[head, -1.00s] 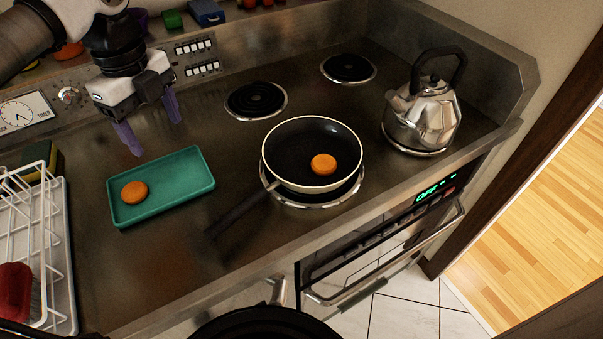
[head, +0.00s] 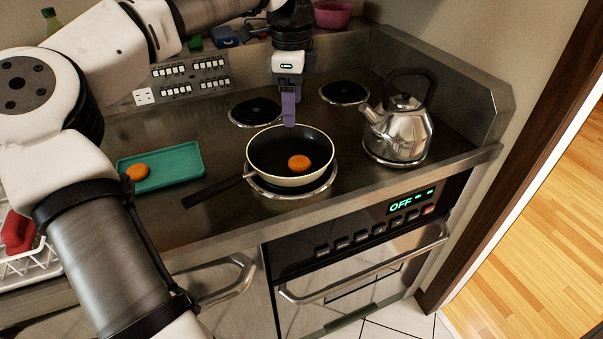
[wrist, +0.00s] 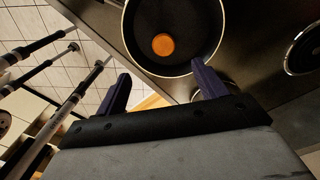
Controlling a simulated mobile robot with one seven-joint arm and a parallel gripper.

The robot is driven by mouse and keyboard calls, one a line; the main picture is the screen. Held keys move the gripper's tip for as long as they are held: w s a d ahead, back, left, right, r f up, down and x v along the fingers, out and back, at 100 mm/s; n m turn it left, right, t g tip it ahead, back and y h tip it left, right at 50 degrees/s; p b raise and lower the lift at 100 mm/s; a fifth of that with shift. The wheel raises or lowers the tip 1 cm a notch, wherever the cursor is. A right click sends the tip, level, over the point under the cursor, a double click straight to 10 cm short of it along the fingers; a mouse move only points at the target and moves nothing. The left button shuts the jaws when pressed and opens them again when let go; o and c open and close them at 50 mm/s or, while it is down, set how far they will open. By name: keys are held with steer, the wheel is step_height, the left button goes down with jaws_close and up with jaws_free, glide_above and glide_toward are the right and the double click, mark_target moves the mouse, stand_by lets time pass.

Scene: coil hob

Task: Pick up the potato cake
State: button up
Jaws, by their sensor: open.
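One orange potato cake (head: 299,162) lies in the dark frying pan (head: 262,160), right of its middle. It also shows in the wrist view (wrist: 163,45). A second orange cake (head: 137,172) lies on the teal tray (head: 186,165) at the left. My gripper (head: 289,122) is above the pan's back rim in the head view, pointing down. In the wrist view its two purple fingers (wrist: 160,88) are spread apart with nothing between them. The cake in the pan appears beyond the fingertips, apart from them.
The pan stands on a front burner, its handle (head: 214,190) pointing left. A metal kettle (head: 400,130) stands right of the pan. Two back burners (head: 254,112) are bare. A white dish rack (head: 30,262) is at the far left. The oven display reads OFF.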

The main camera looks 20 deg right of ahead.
steer(key=p, duration=0.2)
glide_above(299, 161)
steer(key=f, duration=0.8)
steer(key=shift+s+a+f, duration=0.1)
steer(key=shift+a+f, duration=0.15)
steer(key=shift+a, duration=0.05)
steer(key=shift+d+f+p, duration=0.2)
steer(key=shift+f+p, duration=0.25)
steer(key=shift+f, duration=0.9)
steer(key=shift+d+f+p, duration=0.15)
steer(key=shift+f+p, duration=0.25)
steer(key=shift+f, duration=0.95)
steer(key=c, duration=1)
